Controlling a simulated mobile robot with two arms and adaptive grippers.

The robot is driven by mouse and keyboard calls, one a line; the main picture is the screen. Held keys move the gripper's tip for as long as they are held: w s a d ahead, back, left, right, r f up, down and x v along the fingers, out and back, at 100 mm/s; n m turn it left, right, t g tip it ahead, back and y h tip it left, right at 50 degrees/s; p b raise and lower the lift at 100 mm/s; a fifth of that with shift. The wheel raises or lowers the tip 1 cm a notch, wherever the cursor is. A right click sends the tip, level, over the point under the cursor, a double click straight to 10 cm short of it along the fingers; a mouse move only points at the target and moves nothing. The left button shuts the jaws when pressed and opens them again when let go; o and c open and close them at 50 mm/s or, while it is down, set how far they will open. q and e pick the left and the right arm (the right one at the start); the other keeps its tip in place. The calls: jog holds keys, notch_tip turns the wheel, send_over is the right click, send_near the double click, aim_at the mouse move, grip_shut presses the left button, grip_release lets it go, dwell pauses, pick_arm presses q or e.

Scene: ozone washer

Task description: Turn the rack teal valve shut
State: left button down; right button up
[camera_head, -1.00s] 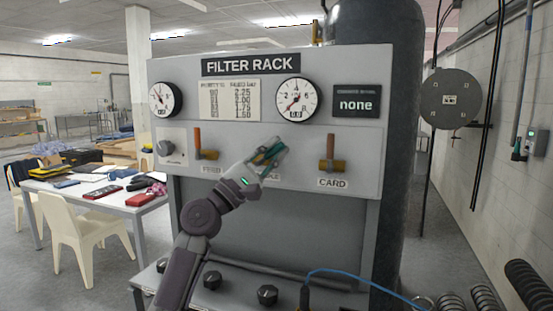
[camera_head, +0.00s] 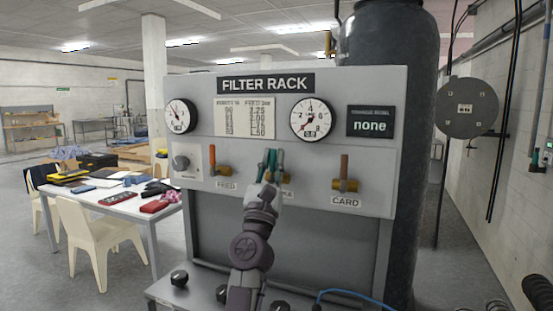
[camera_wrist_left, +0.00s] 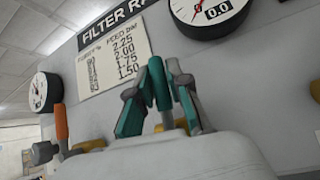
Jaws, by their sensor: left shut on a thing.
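The filter rack (camera_head: 330,110) has a row of lever valves on its front panel. The teal valve's handle (camera_head: 267,165) is the middle one and stands about upright. In the left wrist view the teal handle (camera_wrist_left: 161,85) rises between the fingers. My left gripper (camera_head: 268,172) is shut on this handle, with a finger on each side (camera_wrist_left: 160,105). The gripper hides the valve's body and most of its label. My right gripper is not in view.
An orange-handled valve (camera_head: 212,157) is left of the teal one, and a brown-handled valve (camera_head: 344,166) over the CARD label is to the right. Both handles are upright. Black knobs (camera_head: 179,278) sit on the lower ledge. Two gauges (camera_head: 312,119) are above.

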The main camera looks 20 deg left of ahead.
pick_arm(q)
jog(key=shift+a+r+n+y, duration=0.2)
jog(key=shift+n+y, duration=0.7)
jog(key=shift+n, duration=0.2)
jog(key=c, duration=1.1)
grip_release()
jog(key=shift+f, duration=0.1)
jog(key=v, duration=1.2)
jog(key=shift+s+d, duration=0.1)
